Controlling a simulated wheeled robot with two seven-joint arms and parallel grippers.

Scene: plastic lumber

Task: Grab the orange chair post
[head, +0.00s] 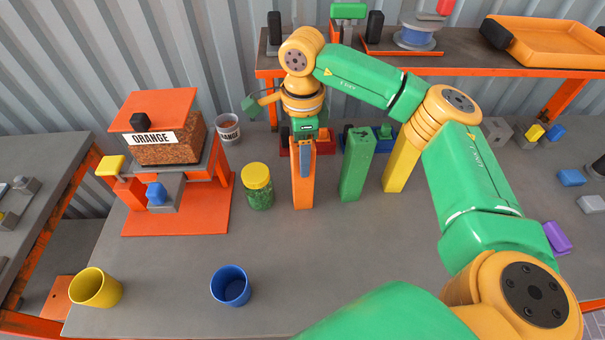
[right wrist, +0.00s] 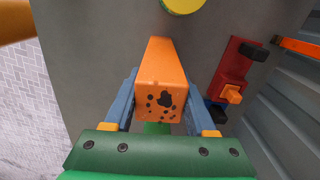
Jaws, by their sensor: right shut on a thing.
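The orange chair post (head: 302,185) stands upright on the grey table in the head view, left of a green post (head: 357,165) and a yellow post (head: 400,165). My right gripper (head: 305,160) is over its top from above. In the right wrist view the orange post (right wrist: 160,85) lies between the two blue fingers of my right gripper (right wrist: 160,98), which are shut on it. Its near end shows dark spots. My left gripper is not in view.
A green jar with a yellow lid (head: 258,187) stands just left of the orange post. A blue cup (head: 231,286) and a yellow cup (head: 96,288) stand near the front edge. An orange dispenser (head: 165,150) is at left. The front middle of the table is clear.

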